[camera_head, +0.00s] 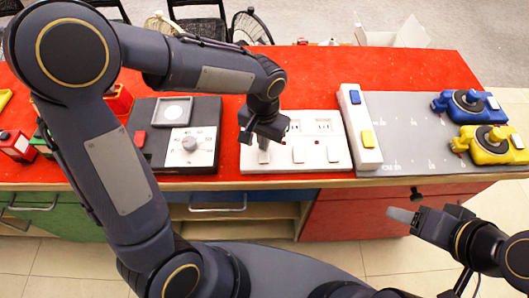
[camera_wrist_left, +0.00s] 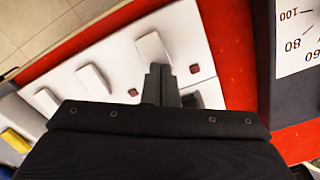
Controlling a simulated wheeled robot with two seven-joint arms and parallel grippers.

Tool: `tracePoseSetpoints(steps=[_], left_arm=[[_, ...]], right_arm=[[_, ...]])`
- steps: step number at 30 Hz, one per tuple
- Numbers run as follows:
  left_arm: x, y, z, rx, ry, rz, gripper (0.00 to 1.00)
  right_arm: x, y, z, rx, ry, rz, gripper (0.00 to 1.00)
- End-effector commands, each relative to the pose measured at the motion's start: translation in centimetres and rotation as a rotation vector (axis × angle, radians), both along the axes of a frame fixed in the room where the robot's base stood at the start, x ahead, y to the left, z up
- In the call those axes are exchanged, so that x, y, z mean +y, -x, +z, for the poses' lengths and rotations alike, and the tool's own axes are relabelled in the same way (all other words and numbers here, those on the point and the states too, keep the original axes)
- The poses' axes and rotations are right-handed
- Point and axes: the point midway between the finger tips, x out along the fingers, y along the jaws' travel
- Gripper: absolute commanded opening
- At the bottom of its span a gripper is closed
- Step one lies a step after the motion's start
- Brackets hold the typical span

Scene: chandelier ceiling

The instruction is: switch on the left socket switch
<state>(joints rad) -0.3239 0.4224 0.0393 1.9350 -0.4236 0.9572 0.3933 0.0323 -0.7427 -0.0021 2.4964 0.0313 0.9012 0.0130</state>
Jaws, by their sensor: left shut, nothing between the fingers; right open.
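The white socket panel (camera_head: 317,166) lies on the red table top, with several rocker switches along its front. The left socket switch (camera_head: 263,157) is partly hidden by my left gripper (camera_head: 263,143) in the head view. In the left wrist view the left switch (camera_wrist_left: 152,46) shows as a white rocker just beyond the fingertips of my left gripper (camera_wrist_left: 160,70). My left gripper is shut, empty and pointing down over the panel; I cannot tell whether it touches the switch. My right gripper (camera_head: 402,215) is open and empty, in front of the table.
A dark box with a dial (camera_head: 189,144) stands left of the panel. A white strip with blue and yellow buttons (camera_head: 362,150) and a grey board (camera_head: 405,130) with blue (camera_head: 468,102) and yellow (camera_head: 488,145) devices are to the right. Red table is bare behind the panel.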

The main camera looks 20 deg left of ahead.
Motion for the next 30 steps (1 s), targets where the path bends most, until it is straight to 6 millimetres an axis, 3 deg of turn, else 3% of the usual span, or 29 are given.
tracePoseSetpoints(steps=[17,30], left_arm=[[0.0,0.0,-0.6,0.002,0.000,0.000,0.00],[0.0,0.0,2.7,-0.001,0.000,0.000,0.00]], right_arm=[[0.0,0.0,-0.4,0.000,0.000,0.000,0.58],[0.0,0.0,2.3,0.000,0.000,0.000,0.58]])
